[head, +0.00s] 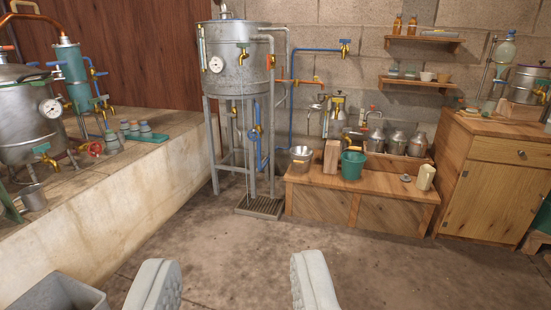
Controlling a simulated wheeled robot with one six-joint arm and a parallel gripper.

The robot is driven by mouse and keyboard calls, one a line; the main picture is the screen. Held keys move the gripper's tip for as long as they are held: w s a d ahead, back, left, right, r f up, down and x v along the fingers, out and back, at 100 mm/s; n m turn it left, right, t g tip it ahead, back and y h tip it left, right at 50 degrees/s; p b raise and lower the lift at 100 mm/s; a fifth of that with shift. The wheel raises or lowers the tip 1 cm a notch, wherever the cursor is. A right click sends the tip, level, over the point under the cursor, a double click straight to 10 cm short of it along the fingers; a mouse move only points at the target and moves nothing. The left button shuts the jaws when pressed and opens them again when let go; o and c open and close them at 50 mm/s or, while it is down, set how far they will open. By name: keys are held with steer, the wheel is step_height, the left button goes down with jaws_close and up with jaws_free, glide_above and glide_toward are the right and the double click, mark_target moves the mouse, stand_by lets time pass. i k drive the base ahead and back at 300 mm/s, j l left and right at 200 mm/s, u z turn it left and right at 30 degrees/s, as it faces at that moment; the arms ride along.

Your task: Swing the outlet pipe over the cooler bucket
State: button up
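My gripper (235,286) is open and empty. Its two pale grey fingers stand wide apart at the bottom of the view, over bare floor and well short of the equipment. A green bucket (352,166) stands upright on the low wooden bench, right of a small wood block. A small metal pail (300,157) stands left of that block. I cannot tell which is the cooler bucket.
The low bench (375,182) also carries several metal cans and a cream jug (426,177). A wooden cabinet (496,180) stands right. A concrete ledge (95,235) with a still runs along the left. A grey bin (58,294) is bottom left. The middle floor is clear.

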mark_target(310, 83)
steer(key=i+l+z, duration=0.1)
steer(key=i+z, duration=0.35)
steer(key=i, duration=2.95)
steer(key=i+u, duration=0.25)
steer(key=i, duration=0.4)
steer(key=i+l+u, duration=0.2)
steer(key=i, duration=0.4)
